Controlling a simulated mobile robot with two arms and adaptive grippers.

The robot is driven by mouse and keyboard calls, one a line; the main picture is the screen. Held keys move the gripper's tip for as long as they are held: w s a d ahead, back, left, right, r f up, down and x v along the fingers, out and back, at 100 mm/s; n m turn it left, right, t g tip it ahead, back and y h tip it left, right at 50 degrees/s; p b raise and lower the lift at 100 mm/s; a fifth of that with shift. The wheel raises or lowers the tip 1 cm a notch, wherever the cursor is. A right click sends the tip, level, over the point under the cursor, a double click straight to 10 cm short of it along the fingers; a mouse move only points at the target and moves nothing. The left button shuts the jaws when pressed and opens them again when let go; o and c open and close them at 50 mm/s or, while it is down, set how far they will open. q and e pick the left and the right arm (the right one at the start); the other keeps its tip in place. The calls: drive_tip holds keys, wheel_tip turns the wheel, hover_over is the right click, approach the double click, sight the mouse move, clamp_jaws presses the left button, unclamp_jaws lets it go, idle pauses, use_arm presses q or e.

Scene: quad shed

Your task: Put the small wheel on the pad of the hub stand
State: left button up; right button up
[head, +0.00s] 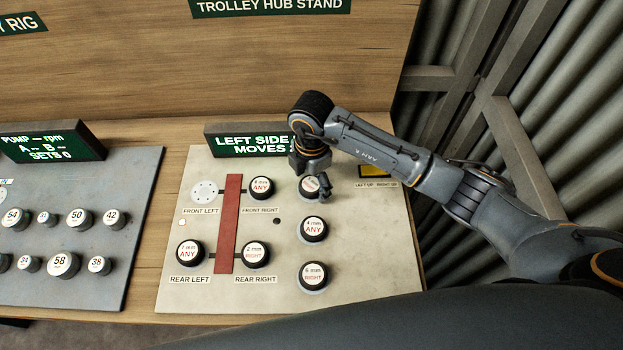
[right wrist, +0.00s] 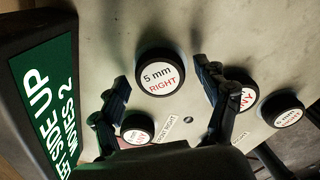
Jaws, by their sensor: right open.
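The hub stand is a pale board (head: 230,300) with a red bar (head: 228,225) in its middle. An empty white round pad (head: 203,192) is at front left. Black wheels with white labels sit at front right (head: 261,187), rear left (head: 190,253) and rear right (head: 256,254). A column at the right holds a wheel reading 4 mm ANY (head: 314,229), a wheel reading 6 mm RIGHT (head: 314,276), and one partly hidden under my right gripper (head: 314,178). In the right wrist view that wheel reads 5 mm RIGHT (right wrist: 161,73); the open fingers are on either side of it, contact unclear. My left gripper is out of view.
A green sign (head: 250,142) stands behind the board, close to my right gripper. A small yellow and black plate (head: 374,171) is at the back right. A grey board (head: 80,240) with several numbered weights is at the left. A corrugated wall (head: 560,110) is at the right.

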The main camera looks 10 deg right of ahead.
sight(311, 183)
drive_tip(key=shift+r, duration=0.15)
wheel_tip(311, 183, up, 12)
drive_tip(key=b, duration=0.2)
